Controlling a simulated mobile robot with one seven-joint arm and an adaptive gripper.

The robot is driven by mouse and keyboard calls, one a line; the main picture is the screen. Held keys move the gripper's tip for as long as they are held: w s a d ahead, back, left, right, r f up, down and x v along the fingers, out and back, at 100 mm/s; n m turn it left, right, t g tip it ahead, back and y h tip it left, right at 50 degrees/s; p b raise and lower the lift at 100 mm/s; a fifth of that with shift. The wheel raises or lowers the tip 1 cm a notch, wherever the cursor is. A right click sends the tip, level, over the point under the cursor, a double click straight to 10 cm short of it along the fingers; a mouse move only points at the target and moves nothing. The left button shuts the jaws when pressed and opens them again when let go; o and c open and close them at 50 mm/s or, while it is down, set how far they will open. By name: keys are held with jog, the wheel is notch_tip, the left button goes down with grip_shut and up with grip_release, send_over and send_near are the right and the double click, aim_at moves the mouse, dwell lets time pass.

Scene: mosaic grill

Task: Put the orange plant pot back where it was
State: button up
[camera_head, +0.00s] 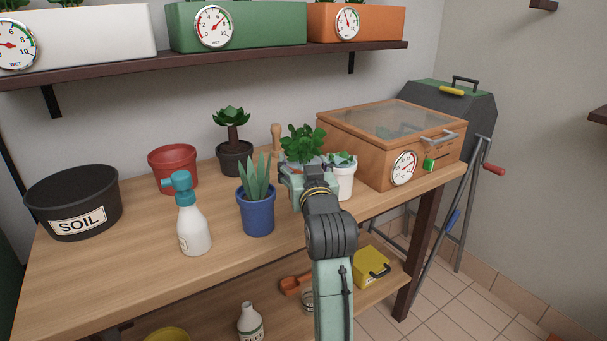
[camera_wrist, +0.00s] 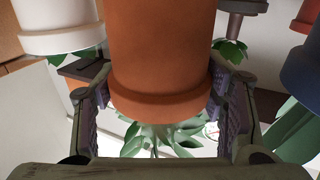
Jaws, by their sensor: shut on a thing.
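The orange plant pot (camera_wrist: 160,50) fills the middle of the wrist view, which shows the scene upside down. Green leaves (camera_head: 303,143) show above my gripper in the head view; there the pot is mostly hidden behind the gripper. My gripper (camera_head: 306,174) is shut on the pot, with one finger on each side of it; it also shows in the wrist view (camera_wrist: 158,92). The pot appears upright over the right part of the wooden table (camera_head: 130,270). I cannot tell whether its base touches the table.
A white pot (camera_head: 343,180) stands close to the right of my gripper, and a blue pot (camera_head: 257,212) to the left. A dark pot (camera_head: 236,160) and a wooden-handled tool (camera_head: 276,136) stand behind. A wooden box (camera_head: 365,151) is at right, a spray bottle (camera_head: 194,232) at left.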

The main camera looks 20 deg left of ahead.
jog(key=shift+f, duration=1.3)
jog(key=shift+f, duration=0.1)
jog(key=shift+f, duration=0.1)
jog(key=o, duration=1.3)
jog(key=shift+r, duration=0.2)
jog(key=shift+s+f, duration=0.1)
